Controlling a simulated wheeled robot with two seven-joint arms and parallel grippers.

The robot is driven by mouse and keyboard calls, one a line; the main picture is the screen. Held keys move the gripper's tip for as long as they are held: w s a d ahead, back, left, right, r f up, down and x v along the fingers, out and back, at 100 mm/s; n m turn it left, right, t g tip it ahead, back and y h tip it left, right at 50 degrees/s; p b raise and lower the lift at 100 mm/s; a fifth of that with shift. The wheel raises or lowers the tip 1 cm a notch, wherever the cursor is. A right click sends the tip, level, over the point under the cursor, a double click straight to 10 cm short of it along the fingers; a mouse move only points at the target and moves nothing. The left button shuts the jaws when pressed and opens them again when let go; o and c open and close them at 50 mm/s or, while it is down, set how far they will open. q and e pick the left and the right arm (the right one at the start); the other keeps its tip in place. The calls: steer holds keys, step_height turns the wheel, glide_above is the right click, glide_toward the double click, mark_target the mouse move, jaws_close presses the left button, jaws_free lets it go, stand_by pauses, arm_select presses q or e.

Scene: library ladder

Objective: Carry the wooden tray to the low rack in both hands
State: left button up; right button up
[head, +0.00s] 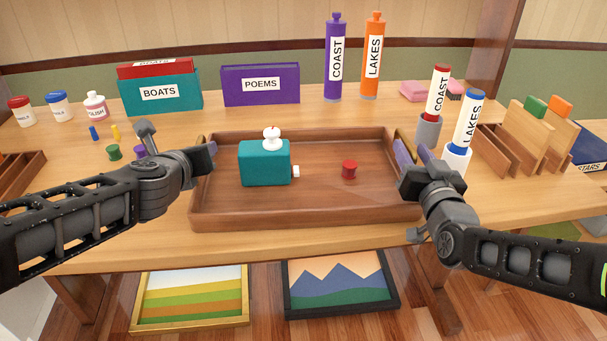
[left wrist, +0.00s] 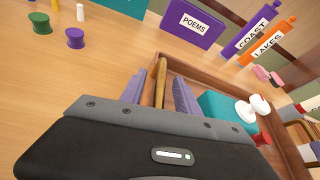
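The brown wooden tray (head: 310,214) sits on the table, holding a teal box-shaped object (head: 265,164) with a white knob on top and a small red spool (head: 349,169). My left gripper (head: 203,157) is at the tray's left end. In the left wrist view its fingers (left wrist: 160,93) stand apart on either side of the brass-coloured handle (left wrist: 160,75), with gaps showing. My right gripper (head: 413,153) is at the right end, by the other handle (head: 401,136). Its two purple pads are apart; their contact with that handle is hidden. I cannot make out a low rack.
A grey cup (head: 428,131) and a white cup (head: 456,161) with labelled tubes stand close to my right gripper. Small spools (head: 114,152) lie near my left gripper. Boxes (head: 260,84) stand behind the tray. Two framed pictures (head: 338,278) are below the table.

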arm_select(q)
steer(key=shift+x, duration=0.85)
arm_select(e)
steer(key=shift+w, duration=0.9)
arm_select(q)
steer(key=shift+c, duration=0.2)
arm_select(e)
steer(key=shift+c, duration=0.2)
arm_select(q)
jaws_close()
arm_select(e)
jaws_close()
steer(key=shift+r, duration=0.1)
